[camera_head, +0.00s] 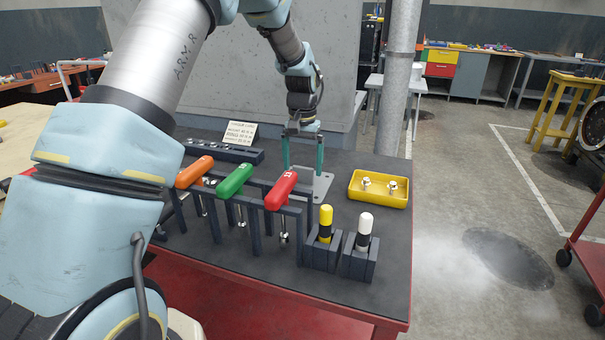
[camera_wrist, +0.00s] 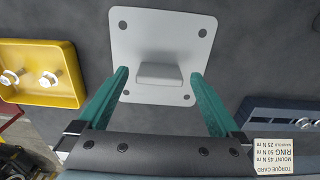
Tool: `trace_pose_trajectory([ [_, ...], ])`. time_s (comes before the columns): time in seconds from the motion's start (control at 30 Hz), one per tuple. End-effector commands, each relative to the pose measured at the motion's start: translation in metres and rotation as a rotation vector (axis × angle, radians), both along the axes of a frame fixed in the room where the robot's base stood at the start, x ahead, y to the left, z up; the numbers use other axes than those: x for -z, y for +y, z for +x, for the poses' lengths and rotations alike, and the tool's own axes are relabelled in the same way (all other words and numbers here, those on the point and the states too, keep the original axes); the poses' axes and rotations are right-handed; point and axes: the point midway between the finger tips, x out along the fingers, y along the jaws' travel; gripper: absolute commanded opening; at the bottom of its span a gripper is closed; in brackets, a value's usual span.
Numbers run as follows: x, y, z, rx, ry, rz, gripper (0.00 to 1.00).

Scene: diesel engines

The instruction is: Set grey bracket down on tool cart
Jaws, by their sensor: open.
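The grey bracket (camera_head: 324,184) is a flat plate with rounded corners, corner holes and a raised block in the middle. It lies flat on the dark top of the red tool cart (camera_head: 391,245), behind the red-handled tool. It shows whole in the wrist view (camera_wrist: 160,35). My gripper (camera_head: 302,170) is open above the bracket. In the wrist view its two teal fingers (camera_wrist: 159,75) stand on either side of the raised block, with a gap on each side. The plate is partly hidden by the fingers in the head view.
A rack holds orange (camera_head: 195,171), green (camera_head: 235,181) and red (camera_head: 281,190) handled tools in front of the bracket. Yellow (camera_head: 325,223) and white (camera_head: 364,231) capped tools stand in holders. A yellow tray (camera_head: 379,189) with bolts sits right; a torque card (camera_head: 240,133) stands behind left.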

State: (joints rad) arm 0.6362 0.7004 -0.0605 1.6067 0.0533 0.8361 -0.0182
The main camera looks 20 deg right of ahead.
Motion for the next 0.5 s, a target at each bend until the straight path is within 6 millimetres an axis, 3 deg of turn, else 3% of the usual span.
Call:
trace_pose_trajectory([
  [0.3, -0.065, 0.0, 0.0, 0.0, -0.003, -0.003, 1.0],
  [0.5, -0.088, 0.0, 0.0, 0.0, -0.001, -0.002, 1.0],
])
